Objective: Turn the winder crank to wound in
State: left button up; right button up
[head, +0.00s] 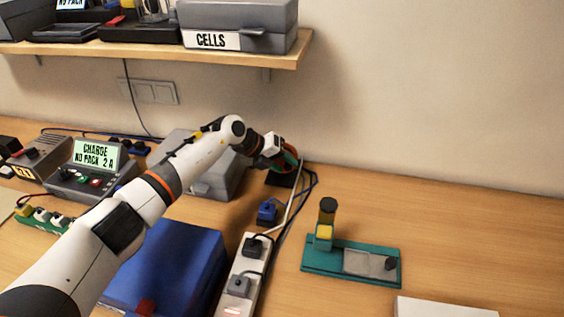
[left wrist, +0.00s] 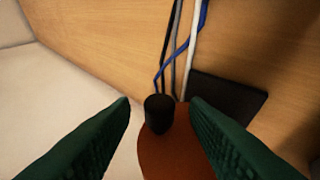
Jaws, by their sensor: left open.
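The winder stands by the wall at the back middle; its orange disc (head: 292,152) is largely hidden behind my left gripper (head: 284,157) in the head view. Its black base (head: 280,180) rests on the table. In the left wrist view the black crank knob (left wrist: 159,114) stands at the edge of the orange disc (left wrist: 173,148). My left gripper (left wrist: 160,103) is open there, its green fingers on either side of the knob, with a visible gap on each side. Whether the fingertips reach down past the knob I cannot tell. My right gripper is not in view.
Blue, black and white cables (head: 303,195) run from beside the winder along a power strip (head: 246,270). A grey case (head: 225,180) and a blue box (head: 180,265) lie under my left arm. A green fixture (head: 330,266) stands right; the table (head: 470,225) behind it is clear.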

pick_arm(q)
grip_shut()
jog(key=shift+d+r+y+p, duration=0.1)
jog(key=shift+d+y+p, duration=0.1)
jog(key=shift+y+p, duration=0.5)
jog(key=shift+s+d+m+y, duration=0.15)
jog(key=shift+m+y, duration=0.15)
jog(key=shift+y, duration=0.4)
jog(key=shift+d+f+t+y, duration=0.25)
jog(key=shift+f+y, duration=0.25)
jog(key=shift+y, duration=0.4)
jog(key=shift+f+m+t+y+b, duration=0.25)
jog(key=shift+m+y+b, duration=0.15)
jog(key=shift+y+b, duration=0.45)
jog(key=shift+y, duration=0.25)
